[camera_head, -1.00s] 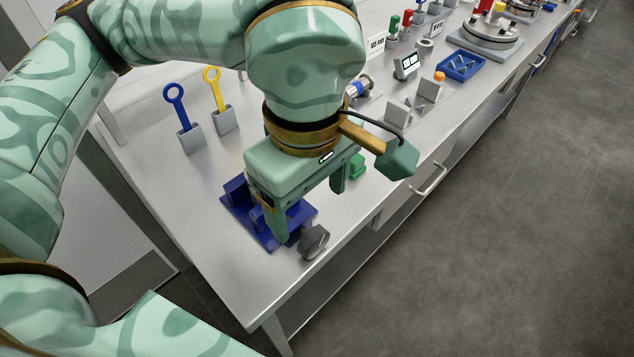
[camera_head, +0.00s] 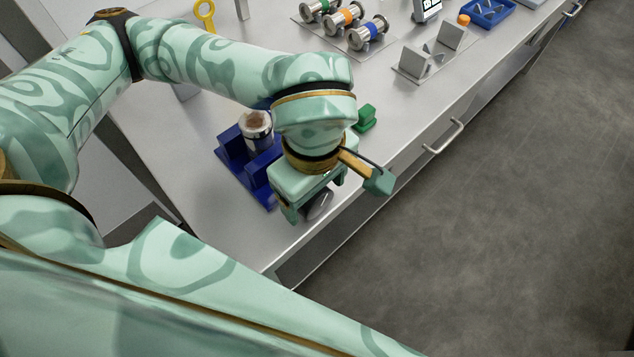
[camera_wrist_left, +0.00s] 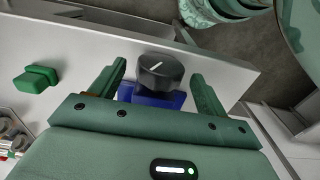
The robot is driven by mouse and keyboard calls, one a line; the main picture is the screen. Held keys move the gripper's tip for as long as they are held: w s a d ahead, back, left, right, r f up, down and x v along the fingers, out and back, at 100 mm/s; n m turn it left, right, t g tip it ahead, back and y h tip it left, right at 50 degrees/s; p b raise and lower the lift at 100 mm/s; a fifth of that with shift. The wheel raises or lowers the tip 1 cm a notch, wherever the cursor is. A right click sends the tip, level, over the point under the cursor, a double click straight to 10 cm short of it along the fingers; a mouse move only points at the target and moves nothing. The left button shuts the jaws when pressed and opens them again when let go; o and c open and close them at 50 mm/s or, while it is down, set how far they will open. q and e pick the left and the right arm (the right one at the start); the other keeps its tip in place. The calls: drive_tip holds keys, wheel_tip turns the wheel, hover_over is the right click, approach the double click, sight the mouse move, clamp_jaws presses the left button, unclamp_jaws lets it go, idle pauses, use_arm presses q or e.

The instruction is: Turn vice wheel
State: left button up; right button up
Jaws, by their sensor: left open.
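The blue vice (camera_head: 237,152) sits near the table's front corner in the head view, with a metal cylinder (camera_head: 256,128) standing between its jaws. Its dark wheel (camera_head: 319,206) is at the end facing the table edge, partly hidden by my left gripper (camera_head: 312,210). In the left wrist view the black wheel (camera_wrist_left: 160,72), with a white mark on its face, lies between the two spread fingers of my left gripper (camera_wrist_left: 158,88). Gaps show on both sides of it. A bit of the blue vice (camera_wrist_left: 157,98) shows below the wheel. My right gripper is not in view.
A green block (camera_head: 365,118) lies on the table beyond my left wrist. Spools (camera_head: 345,22) and grey angled blocks (camera_head: 430,58) stand farther back. A drawer handle (camera_head: 444,137) sticks out from the table front. The floor at right is clear.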

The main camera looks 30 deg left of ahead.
use_arm(q)
drive_tip(key=shift+f, duration=0.55)
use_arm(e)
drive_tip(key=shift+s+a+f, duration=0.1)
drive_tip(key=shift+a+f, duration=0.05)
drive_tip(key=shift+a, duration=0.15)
use_arm(q)
drive_tip(key=c, duration=1)
drive_tip(key=shift+w+d+g+y, duration=0.1)
drive_tip(key=shift+w+g+y, duration=0.15)
drive_tip(key=shift+g, duration=0.55)
drive_tip(key=g+y, duration=0.1)
drive_tip(key=g, duration=0.1)
drive_tip(key=shift+w+f+g, duration=0.1)
drive_tip(key=shift+g, duration=0.2)
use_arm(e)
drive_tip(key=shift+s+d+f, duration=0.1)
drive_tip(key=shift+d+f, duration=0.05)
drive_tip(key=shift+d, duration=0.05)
